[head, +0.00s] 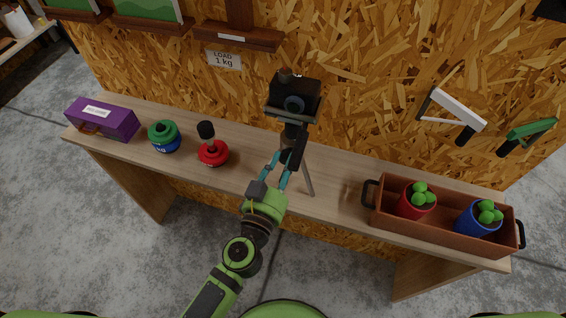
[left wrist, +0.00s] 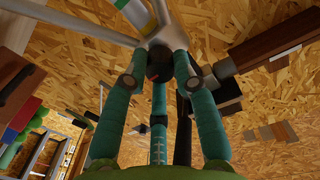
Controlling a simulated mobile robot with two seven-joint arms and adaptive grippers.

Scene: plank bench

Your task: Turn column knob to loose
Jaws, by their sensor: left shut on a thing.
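A black camera-like device (head: 294,97) sits on a tripod (head: 309,180) near the middle of the plank bench. My left gripper (head: 281,163) reaches the tripod's column from the front, its teal fingers close around a small part there. In the left wrist view, the teal fingertips (left wrist: 155,75) of my left gripper are shut on a dark round knob (left wrist: 158,68) below the grey tripod hub (left wrist: 160,38). The fingers hide part of the knob, and its turn position cannot be read. My right gripper is not in view.
On the bench (head: 330,195), a purple box (head: 103,118), a green-and-blue weight (head: 164,136) and a red weight (head: 213,152) stand left. A brown tray (head: 430,232) with red and blue pots stands right. A wall shelf (head: 238,37) hangs behind.

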